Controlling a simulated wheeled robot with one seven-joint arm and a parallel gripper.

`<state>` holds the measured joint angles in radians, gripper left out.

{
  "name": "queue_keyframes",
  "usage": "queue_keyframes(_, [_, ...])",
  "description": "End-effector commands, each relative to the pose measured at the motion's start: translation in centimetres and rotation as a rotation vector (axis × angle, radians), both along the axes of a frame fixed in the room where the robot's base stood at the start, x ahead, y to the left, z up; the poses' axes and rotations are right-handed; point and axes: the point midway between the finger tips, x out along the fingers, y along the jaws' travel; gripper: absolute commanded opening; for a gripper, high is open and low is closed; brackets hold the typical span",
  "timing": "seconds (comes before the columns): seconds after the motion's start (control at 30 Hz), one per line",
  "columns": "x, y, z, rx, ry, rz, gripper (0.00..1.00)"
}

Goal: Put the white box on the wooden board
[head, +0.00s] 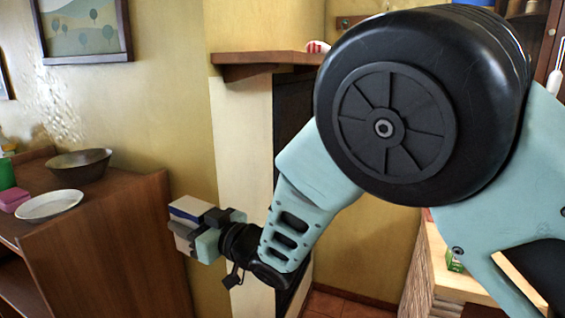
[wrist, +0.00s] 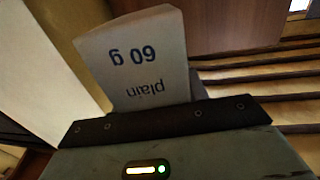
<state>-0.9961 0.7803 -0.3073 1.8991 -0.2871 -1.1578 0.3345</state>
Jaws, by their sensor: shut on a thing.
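My gripper (head: 208,232) is shut on the white box (head: 187,207) and holds it in the air, just right of the brown wooden cabinet. The box has a dark blue band in the head view. In the wrist view the box (wrist: 145,60) sticks out past the gripper's dark edge (wrist: 165,122) and shows the upside-down print "plain" and "60 g". Part of the box is hidden by the gripper. I cannot pick out the wooden board in either view.
The brown cabinet (head: 110,240) at left bears a dark bowl (head: 80,167), a white plate (head: 50,205) and a pink block (head: 14,199). A wooden shelf (head: 262,58) juts from the wall. A counter with a light wooden top (head: 457,284) stands at lower right, partly behind my arm.

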Motion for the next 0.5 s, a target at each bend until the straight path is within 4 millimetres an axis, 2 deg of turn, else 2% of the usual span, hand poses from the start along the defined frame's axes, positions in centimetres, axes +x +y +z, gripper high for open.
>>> queue_keyframes(0.03, [-0.1,-0.4,-3.3,-0.012,0.005,-0.029,0.2])
queue_keyframes(0.1, [0.1,-1.2,-6.6,-0.011,0.003,-0.083,0.2])
queue_keyframes(0.37, [0.4,-5.7,-17.8,-0.009,-0.001,-0.307,0.2])
queue_keyframes(0.5, [0.2,-9.2,-23.7,-0.008,-0.001,-0.447,0.2])
